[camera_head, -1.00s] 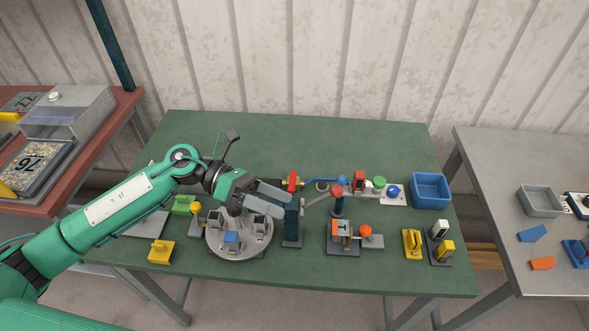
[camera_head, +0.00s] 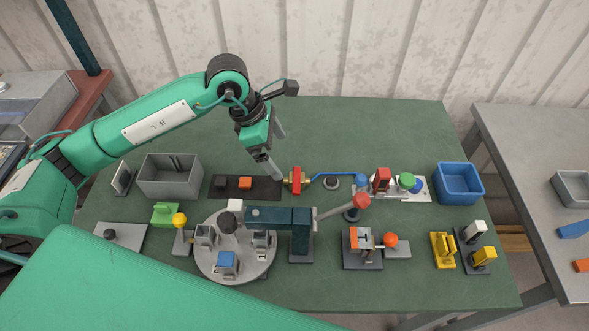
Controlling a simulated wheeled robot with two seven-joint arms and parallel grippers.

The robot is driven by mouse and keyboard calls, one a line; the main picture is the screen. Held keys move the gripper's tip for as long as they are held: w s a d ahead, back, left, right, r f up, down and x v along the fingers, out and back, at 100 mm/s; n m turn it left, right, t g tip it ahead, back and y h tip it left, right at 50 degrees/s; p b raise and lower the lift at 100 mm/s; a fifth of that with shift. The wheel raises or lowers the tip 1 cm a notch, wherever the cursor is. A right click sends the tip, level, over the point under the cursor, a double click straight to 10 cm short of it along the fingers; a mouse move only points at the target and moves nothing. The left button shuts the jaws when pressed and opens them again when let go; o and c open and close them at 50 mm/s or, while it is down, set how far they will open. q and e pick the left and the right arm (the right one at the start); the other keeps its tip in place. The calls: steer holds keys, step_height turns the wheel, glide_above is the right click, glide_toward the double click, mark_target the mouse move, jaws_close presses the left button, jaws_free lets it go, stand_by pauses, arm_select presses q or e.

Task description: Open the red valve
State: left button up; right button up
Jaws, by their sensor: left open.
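The red valve handle (camera_head: 297,180) sits on a brass valve body (camera_head: 286,182) toward the back middle of the green table. A blue lever or pipe (camera_head: 335,175) runs to the right from the brass body. My left gripper (camera_head: 275,157) is open, its fingers pointing down just to the left of and behind the red handle. It holds nothing. One fingertip is close to the valve's left end; I cannot tell whether it touches. My right gripper does not show.
A dark plate (camera_head: 262,189) with an orange block lies left of the valve. A round turntable (camera_head: 236,268) and a dark teal arm press (camera_head: 300,240) stand in front. A grey bin (camera_head: 170,179) is at left, a blue bin (camera_head: 459,184) at right. The table's back is clear.

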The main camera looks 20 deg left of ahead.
mark_target(295, 179)
arm_select(q)
steer(key=p+x, duration=0.2)
steer(key=x, duration=0.7)
steer(key=shift+w+d+f, duration=0.1)
steer(key=shift+f, duration=0.2)
steer(key=shift+c, duration=0.5)
steer(key=c, duration=1.3)
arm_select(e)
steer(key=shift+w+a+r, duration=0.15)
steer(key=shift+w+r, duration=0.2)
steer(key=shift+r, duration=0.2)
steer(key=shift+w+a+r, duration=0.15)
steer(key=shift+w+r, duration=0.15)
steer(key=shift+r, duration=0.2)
